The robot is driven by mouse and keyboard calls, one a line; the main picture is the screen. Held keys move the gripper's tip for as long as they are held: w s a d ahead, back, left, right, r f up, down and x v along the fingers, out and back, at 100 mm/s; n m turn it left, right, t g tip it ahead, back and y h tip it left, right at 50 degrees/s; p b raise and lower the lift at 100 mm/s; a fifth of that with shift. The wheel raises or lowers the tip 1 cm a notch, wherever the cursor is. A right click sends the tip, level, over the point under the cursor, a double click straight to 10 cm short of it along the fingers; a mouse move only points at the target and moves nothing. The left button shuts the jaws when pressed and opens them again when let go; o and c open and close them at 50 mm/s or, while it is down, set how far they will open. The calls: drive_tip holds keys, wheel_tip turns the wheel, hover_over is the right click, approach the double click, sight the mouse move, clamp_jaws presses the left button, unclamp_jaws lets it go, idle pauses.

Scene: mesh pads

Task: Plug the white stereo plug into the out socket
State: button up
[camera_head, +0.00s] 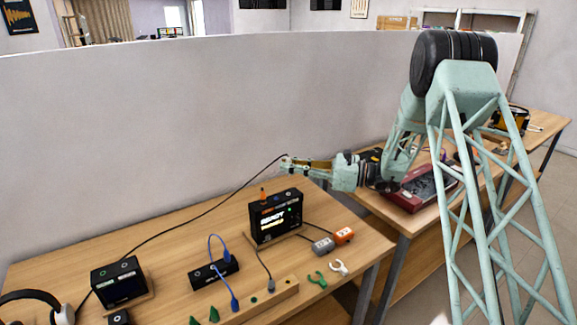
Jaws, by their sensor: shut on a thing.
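My gripper (289,166) reaches in from the right, above and behind the lit black box. It is shut on the end of a thin black cable (195,215). The plug at that end is small and mostly hidden by the fingers, so its white colour cannot be made out. The cable runs down left to behind the left black box (117,285), which has small ring-shaped sockets on its top. The lit black box (275,217) shows "READY" and has an orange plug (263,193) standing on top. The out socket's label cannot be read from here.
A blue cable (222,240) loops over a small black strip (214,273). Grey (323,245) and orange (344,235) connectors, green and white hooks, and a wooden rail (255,302) lie in front. Headphones (38,298) lie far left. A curved grey wall stands behind the table.

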drive_tip(key=b, duration=0.2)
hover_over(289, 189)
drive_tip(key=s, duration=0.3)
drive_tip(key=shift+f, duration=2.85)
drive_tip(key=shift+f+b, duration=0.85)
drive_tip(key=shift+f, duration=1.25)
idle(0.7)
drive_tip(key=o, duration=0.7)
drive_tip(key=shift+o, duration=0.9)
drive_tip(key=shift+d, duration=0.15)
drive_tip(key=s+d, duration=0.2)
drive_tip(key=d, duration=0.9)
drive_tip(key=shift+s+d, duration=0.15)
drive_tip(key=shift+d, duration=0.1)
